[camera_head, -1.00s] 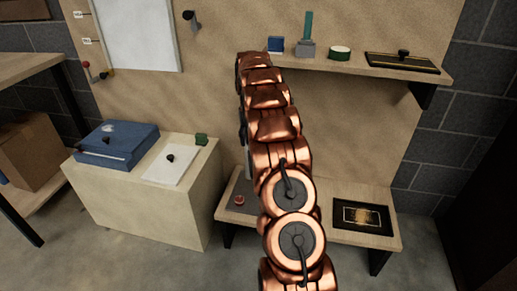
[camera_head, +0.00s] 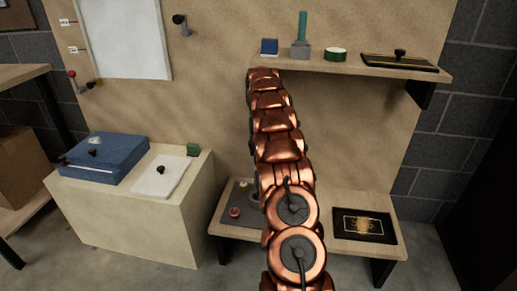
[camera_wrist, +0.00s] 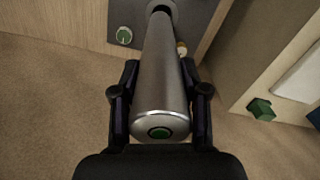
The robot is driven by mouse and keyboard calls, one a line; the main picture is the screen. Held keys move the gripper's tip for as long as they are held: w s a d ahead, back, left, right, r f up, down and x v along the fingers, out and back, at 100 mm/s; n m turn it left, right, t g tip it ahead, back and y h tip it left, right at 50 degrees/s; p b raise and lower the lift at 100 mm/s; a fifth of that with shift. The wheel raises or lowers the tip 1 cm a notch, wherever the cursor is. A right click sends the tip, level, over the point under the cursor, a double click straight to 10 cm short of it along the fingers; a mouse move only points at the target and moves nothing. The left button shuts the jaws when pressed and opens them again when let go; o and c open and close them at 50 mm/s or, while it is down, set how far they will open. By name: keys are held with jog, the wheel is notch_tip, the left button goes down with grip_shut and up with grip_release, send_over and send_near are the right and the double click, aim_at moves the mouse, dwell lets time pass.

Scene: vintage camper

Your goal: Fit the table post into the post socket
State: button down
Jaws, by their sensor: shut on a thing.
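The table post, a smooth grey metal cylinder (camera_wrist: 158,75) with a green disc on its near end, fills the middle of the wrist view. My gripper (camera_wrist: 160,100) is shut on it, with one dark finger on each side. The post's far end points at a dark round opening on the grey plate, which I take to be the post socket (camera_wrist: 162,7). I cannot tell whether the end is inside it or just above. In the head view my arm hides the gripper and most of the post.
A dark tray (camera_head: 365,224) lies at the bench's right. A pale box (camera_head: 135,220) stands left, a shelf (camera_head: 350,68) above.

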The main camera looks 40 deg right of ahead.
jog(key=shift+w+a+r, duration=0.2)
jog(key=shift+w+r, duration=0.25)
jog(key=shift+r, duration=0.05)
notch_tip(320, 180, down, 6)
jog(key=b, duration=0.3)
jog(key=shift+s+f+b, duration=0.15)
jog(key=shift+f+b, duration=0.05)
jog(key=shift+b, duration=0.15)
jog(key=shift+p, duration=1.15)
dwell(1.4)
jog(key=shift+d+f, duration=0.1)
jog(key=shift+f, duration=2.7)
dwell(0.5)
jog(key=c, duration=0.5)
grip_release()
